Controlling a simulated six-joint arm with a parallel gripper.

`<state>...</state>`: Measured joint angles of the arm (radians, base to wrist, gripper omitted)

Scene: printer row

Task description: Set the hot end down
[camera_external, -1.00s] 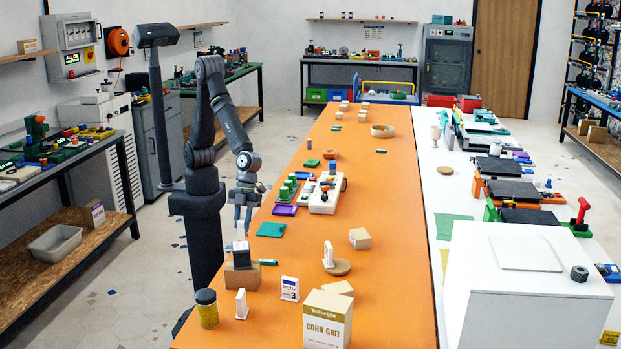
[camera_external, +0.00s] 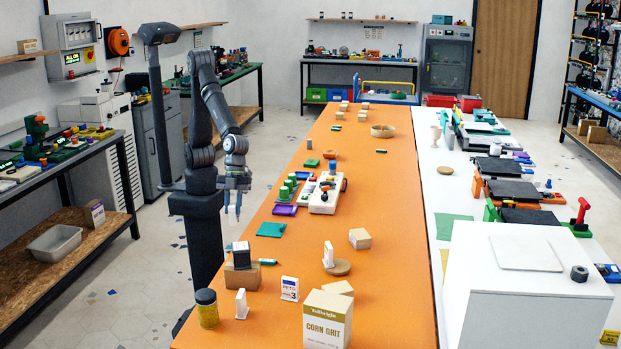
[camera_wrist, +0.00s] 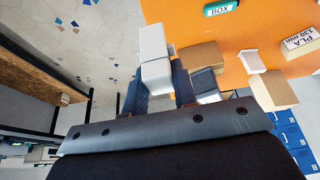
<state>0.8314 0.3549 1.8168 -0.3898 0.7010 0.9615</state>
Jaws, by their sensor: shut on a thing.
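My gripper (camera_external: 232,203) is above the left edge of the orange table, its fingers pointing down. In the wrist view my gripper (camera_wrist: 159,85) is shut on a pale, two-part block (camera_wrist: 154,45), which sticks out past the fingertips. I cannot tell for sure whether this block is the hot end. It is small and partly hidden by the fingers in the external view. A dark, finned block (camera_external: 242,256) with a pale top stands on a cardboard box (camera_external: 241,279) at the table's left edge, below and apart from my gripper.
The orange table (camera_external: 340,215) has open room in the middle. A teal mat (camera_external: 271,230), a PETG card (camera_external: 290,289), a white stand (camera_external: 241,304), a yellow-black jar (camera_external: 207,308) and a corn grit box (camera_external: 327,318) are near the front. A white tool block (camera_external: 322,200) lies behind.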

